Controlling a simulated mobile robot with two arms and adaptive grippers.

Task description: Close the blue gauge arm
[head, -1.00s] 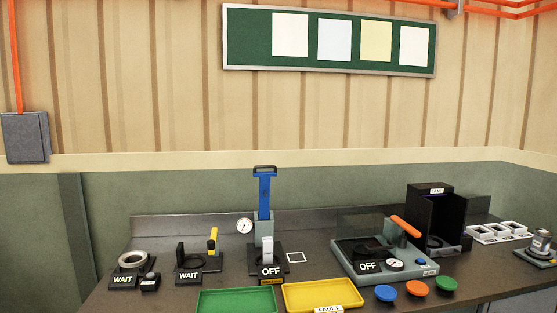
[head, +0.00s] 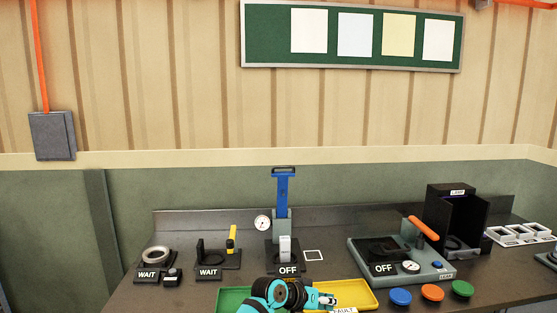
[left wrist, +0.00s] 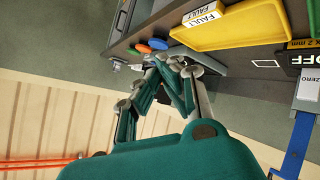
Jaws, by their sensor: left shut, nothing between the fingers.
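The blue gauge arm (head: 283,192) stands upright at the back of the bench in the head view, above a grey post with a black base marked OFF (head: 288,270). A round dial (head: 262,222) sits to its left. Part of the blue arm (left wrist: 297,140) shows at the right edge of the left wrist view. My left gripper (head: 328,300) is low in front of the gauge, over the trays and apart from the blue arm. Its fingers (left wrist: 178,68) are shut and empty in the left wrist view. My right gripper is out of view.
A green tray (head: 232,297) and a yellow tray (head: 358,292) lie at the front. A fixture with an orange handle (head: 424,228) and several coloured buttons (head: 432,292) are to the right. Two WAIT stations (head: 150,275) are on the left. A black box (head: 452,200) stands at the back right.

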